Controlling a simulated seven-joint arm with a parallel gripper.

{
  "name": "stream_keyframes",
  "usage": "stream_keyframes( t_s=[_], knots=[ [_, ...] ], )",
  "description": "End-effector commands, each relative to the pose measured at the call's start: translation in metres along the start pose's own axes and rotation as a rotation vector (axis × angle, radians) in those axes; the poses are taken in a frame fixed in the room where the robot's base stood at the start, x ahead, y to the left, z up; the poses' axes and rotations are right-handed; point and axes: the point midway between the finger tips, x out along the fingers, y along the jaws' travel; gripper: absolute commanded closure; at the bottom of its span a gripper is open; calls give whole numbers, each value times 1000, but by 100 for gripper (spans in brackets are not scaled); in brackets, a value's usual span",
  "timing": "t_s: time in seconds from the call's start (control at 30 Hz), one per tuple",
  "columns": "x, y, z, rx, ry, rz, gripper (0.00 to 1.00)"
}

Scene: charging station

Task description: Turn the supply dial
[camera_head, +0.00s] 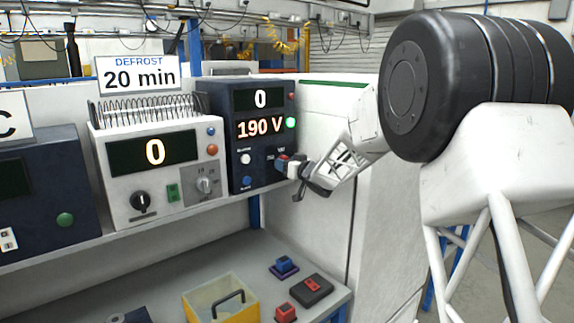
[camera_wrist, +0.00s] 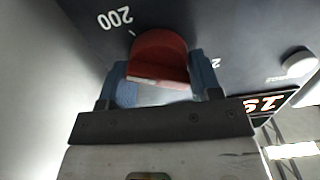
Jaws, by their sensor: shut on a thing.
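The supply (camera_head: 236,175) is a dark blue unit at the right end of the shelf. Its upper display reads 0 and its lower display (camera_head: 261,128) reads 190 V. My gripper (camera_head: 285,164) is at the lower right of its front panel. In the wrist view, my gripper (camera_wrist: 160,75) has its blue fingers on either side of the red supply dial (camera_wrist: 158,52) and is shut on it. A "200" mark (camera_wrist: 115,18) is printed on the panel beside the dial. In the head view the fingers mostly hide the dial.
A white unit (camera_head: 125,208) reading 0 stands left of the supply, below a "DEFROST 20 min" sign (camera_head: 138,74). Another dark unit (camera_head: 50,225) stands further left. A yellow bin (camera_head: 200,303) and small red, blue and black items lie on the lower shelf.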

Motion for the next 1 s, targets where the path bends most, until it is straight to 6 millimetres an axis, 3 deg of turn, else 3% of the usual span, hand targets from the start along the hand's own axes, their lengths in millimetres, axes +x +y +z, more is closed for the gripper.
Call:
stream_keyframes(
  t_s=[0.27,0.3,0.43,0.77,1.0],
  knots=[
    [0,0,1,0,-1,0,66],
    [0,0,1,0,-1,0,36],
    [0,0,0,0,-1,0,16],
    [-1,0,0,-1,0,0,16],
    [-12,0,-1,-2,1,0,16]
  ],
)
